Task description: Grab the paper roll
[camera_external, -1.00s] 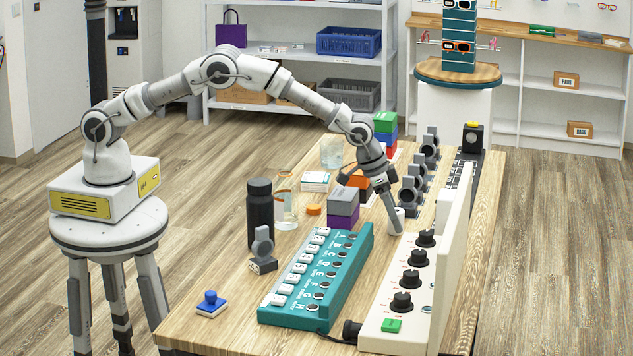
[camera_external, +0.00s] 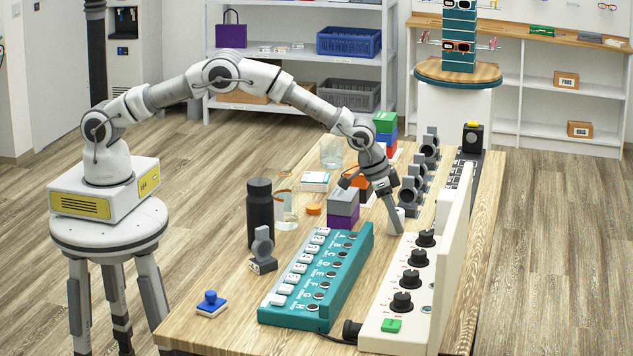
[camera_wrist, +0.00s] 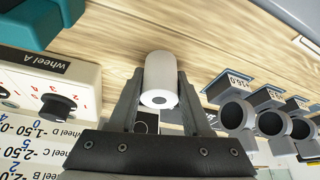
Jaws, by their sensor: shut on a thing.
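The paper roll (camera_wrist: 160,72) is a small white cylinder with a dark hole in its end. In the wrist view it sits between the two grey fingers of my gripper (camera_wrist: 160,88), which are shut on it from both sides. In the external view the paper roll (camera_external: 398,212) is small and partly hidden behind a finger. It is at the table, just beyond the end of the cream dial panel. My gripper (camera_external: 391,215) points down there. I cannot tell whether the roll touches the tabletop.
The cream panel with black dials (camera_external: 410,275) and the teal lettered box (camera_external: 320,280) stand close in front. Grey ring-shaped holders (camera_external: 411,192) stand just behind to the right. A grey and purple block stack (camera_external: 342,212) is to the left.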

